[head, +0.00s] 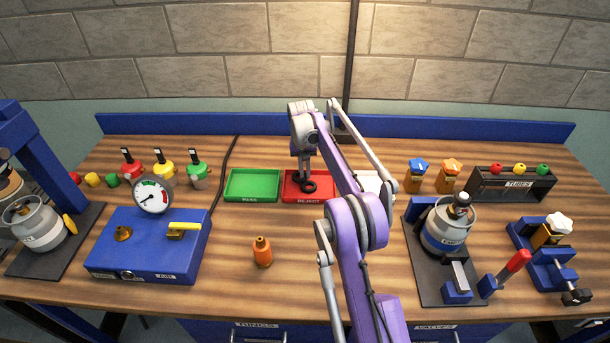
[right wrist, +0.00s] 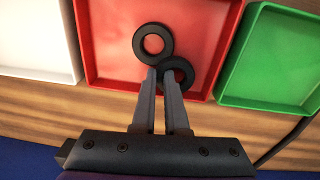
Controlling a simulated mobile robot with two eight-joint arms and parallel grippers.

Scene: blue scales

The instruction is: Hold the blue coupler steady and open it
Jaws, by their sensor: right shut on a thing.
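A brass-coloured fitting with a blue top (head: 416,172) stands at the back right of the bench, beside a similar one with an orange top (head: 449,172). It may be the blue coupler; I cannot tell for sure. No gripper is near it. My right gripper (head: 305,171) reaches over the red REJECT tray (head: 290,193). In the right wrist view its fingers (right wrist: 162,74) are shut on a black ring (right wrist: 185,70). A second black ring (right wrist: 140,54) shows just past it over the red tray. My left gripper is out of view.
A green PASS tray (head: 252,183) is left of the red one. A blue gauge box (head: 145,262) and an orange bottle-shaped piece (head: 262,252) stand left of my arm. A gas canister (head: 440,233) and a blue vise (head: 552,270) stand right. The front middle is mostly clear.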

